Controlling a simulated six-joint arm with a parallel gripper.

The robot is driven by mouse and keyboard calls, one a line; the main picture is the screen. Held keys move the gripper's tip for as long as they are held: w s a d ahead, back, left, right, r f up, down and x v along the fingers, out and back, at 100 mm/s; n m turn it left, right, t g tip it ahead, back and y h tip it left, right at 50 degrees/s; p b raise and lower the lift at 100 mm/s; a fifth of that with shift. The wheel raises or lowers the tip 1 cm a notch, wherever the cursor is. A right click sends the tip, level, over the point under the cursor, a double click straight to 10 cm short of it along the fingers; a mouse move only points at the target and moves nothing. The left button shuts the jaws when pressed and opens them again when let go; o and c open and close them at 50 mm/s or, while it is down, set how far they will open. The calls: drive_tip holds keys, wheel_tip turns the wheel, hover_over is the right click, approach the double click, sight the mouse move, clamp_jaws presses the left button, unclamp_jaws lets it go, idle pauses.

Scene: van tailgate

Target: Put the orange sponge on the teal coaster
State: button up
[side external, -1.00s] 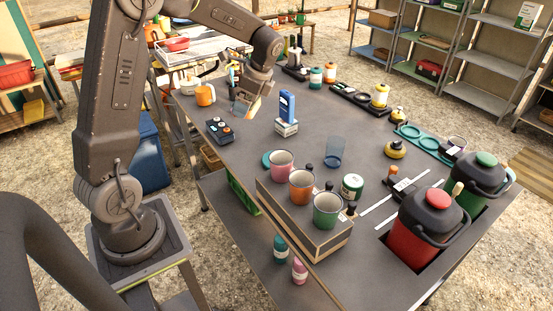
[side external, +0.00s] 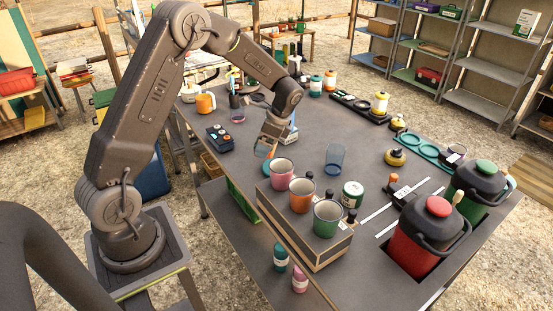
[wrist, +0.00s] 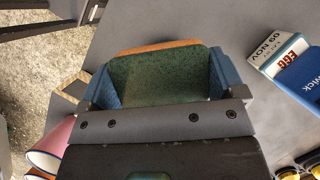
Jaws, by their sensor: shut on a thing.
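The sponge (wrist: 160,80) is between my gripper's blue fingers in the wrist view, with its dark green face showing and an orange edge along its far side. My gripper (side external: 265,150) is shut on it, above the table near the pink cup in the side view. I cannot see the coaster in the wrist view. The gap between sponge and coaster is unclear.
The pink cup (side external: 281,172), orange cup (side external: 302,193) and green cup (side external: 327,217) stand in a wooden box close by. A blue-and-white block (wrist: 295,65) stands right of my gripper. A dark device with knobs (side external: 220,138) lies to the left. A clear blue tumbler (side external: 335,158) stands right.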

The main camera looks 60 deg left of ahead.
drive_tip(key=shift+w+d+f, duration=0.9)
drive_tip(key=shift+w+d, duration=0.2)
drive_tip(key=shift+f, duration=2)
drive_tip(key=o, duration=0.6)
drive_tip(key=shift+f, duration=0.15)
